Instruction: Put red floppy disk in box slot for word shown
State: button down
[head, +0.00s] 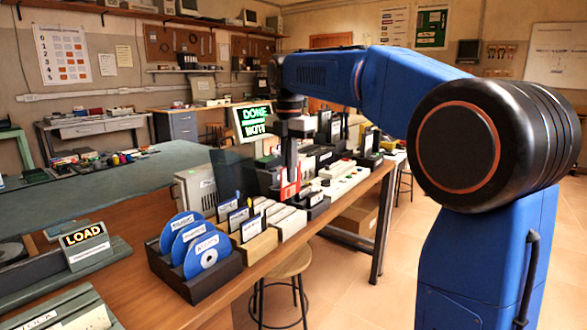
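My gripper (290,178) points down over the far part of the wooden table, among boxes and small devices. A small red piece with a pale patch (289,192), which looks like the red floppy disk, is at its fingertips. The fingers are small and dark here, and I cannot tell whether they are closed on it or only beside it. A lit sign (85,236) at the left reads LOAD. Another lit screen (252,121) behind the gripper shows DONE on top; its lower line is hard to read. I cannot make out which box slot bears a matching word.
A dark rack of blue discs (208,253) stands at the table's front, with card boxes (255,244) to its right. A white panel with buttons (344,180) lies right of the gripper. A stool (282,266) stands by the table's edge. Open floor is at the right.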

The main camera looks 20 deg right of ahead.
aim_at(284, 191)
jog(key=shift+a+f, duration=0.35)
jog(key=shift+f, duration=0.25)
jog(key=shift+a+f, duration=0.3)
jog(key=shift+f, duration=0.3)
jog(key=shift+w+f, duration=0.1)
jog(key=shift+f, duration=1.1)
jog(key=shift+f, duration=0.65)
jog(key=shift+f, duration=1.85)
jog(key=c, duration=1.9)
grip_release()
jog(key=shift+c, duration=0.2)
